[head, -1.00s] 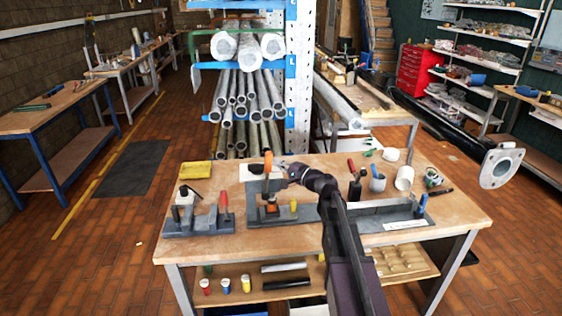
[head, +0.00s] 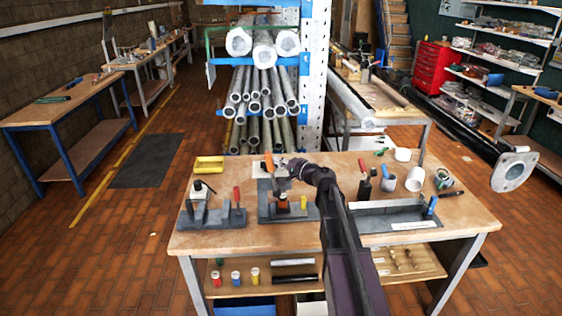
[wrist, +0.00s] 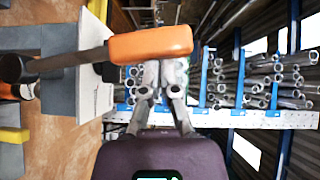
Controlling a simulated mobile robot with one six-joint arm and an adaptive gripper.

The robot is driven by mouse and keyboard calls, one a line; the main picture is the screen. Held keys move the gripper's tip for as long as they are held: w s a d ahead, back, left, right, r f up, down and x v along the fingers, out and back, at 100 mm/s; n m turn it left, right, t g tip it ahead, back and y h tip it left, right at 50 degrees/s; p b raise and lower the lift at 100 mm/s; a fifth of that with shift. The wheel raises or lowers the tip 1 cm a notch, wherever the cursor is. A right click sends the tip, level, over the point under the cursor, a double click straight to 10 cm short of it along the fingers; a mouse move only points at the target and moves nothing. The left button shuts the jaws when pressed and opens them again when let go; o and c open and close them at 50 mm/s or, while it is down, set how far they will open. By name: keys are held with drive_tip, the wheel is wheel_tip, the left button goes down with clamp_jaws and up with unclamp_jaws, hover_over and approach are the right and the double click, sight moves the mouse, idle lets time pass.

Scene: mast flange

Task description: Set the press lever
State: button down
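The press (head: 267,213) stands on the workbench, with an orange block (head: 283,206) low in it. Its lever has an orange handle (head: 268,165) at the top left of the press. In the wrist view the handle (wrist: 150,45) lies across the picture just ahead of my fingertips, and its dark rod (wrist: 70,62) runs left. My gripper (head: 287,165) is right of the handle, very close to it. In the wrist view the gripper (wrist: 162,72) has its fingers together, with the handle not between them. Whether they touch the handle I cannot tell.
A fixture with a red handle (head: 237,194) stands left of the press. A long grey tray (head: 372,220) lies to the right, with cups (head: 414,178) behind it. A pipe rack (head: 262,85) rises behind the workbench (head: 235,238). The bench's front strip is clear.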

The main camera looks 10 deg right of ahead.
drive_tip(key=shift+w, duration=0.1)
idle(0.6)
drive_tip(key=shift+d, duration=0.15)
drive_tip(key=w+d+r+p+v, duration=0.1)
drive_tip(key=d+p+v, duration=0.1)
drive_tip(key=v, duration=1)
drive_tip(key=shift+d, duration=0.15)
drive_tip(key=shift+r, duration=0.1)
